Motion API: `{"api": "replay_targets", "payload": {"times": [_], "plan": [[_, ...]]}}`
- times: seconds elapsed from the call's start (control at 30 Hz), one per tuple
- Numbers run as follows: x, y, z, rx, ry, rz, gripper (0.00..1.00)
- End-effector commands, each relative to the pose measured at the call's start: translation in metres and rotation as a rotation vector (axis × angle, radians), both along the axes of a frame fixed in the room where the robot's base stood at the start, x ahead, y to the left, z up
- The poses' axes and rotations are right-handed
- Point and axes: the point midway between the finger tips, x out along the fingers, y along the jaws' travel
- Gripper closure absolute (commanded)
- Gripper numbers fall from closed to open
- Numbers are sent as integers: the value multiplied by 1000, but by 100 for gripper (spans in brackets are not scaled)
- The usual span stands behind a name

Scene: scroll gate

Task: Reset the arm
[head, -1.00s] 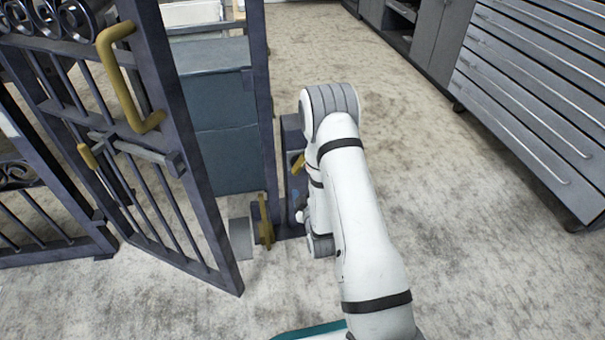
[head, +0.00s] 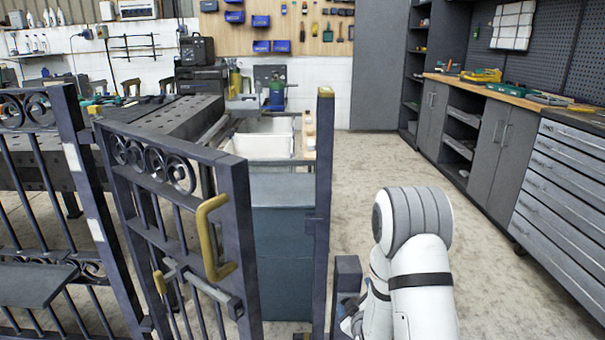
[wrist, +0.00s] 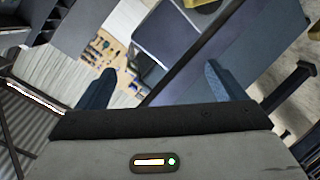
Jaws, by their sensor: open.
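My white arm (head: 415,265) is at the lower right of the head view, folded and just right of the gate post. My gripper (wrist: 160,78) shows in the wrist view with its two dark fingers wide apart and nothing between them. In the head view the arm's own links mostly hide the gripper. The dark scroll gate (head: 180,225) stands ajar on the left, apart from its latch-side post (head: 322,200). It has a brass pull handle (head: 212,240) and a sliding bolt (head: 200,288) with a small brass knob. My gripper touches neither.
A fixed fence panel (head: 45,200) stands at the far left. Behind the gate are a blue-grey cabinet (head: 282,250) and a perforated steel table (head: 165,125). A drawer cabinet (head: 565,185) lines the right side. The floor (head: 385,160) between the post and the cabinets is clear.

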Motion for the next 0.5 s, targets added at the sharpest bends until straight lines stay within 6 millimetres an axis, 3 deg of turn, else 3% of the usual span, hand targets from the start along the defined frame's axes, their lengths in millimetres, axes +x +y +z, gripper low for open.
{"api": "replay_targets", "payload": {"times": [0.03,0.27,0.5], "plan": [[1,0,49,36,38,-10,10],[-24,1,163,203,274,-88,10],[-83,1,280,360,514,-211,10]]}}
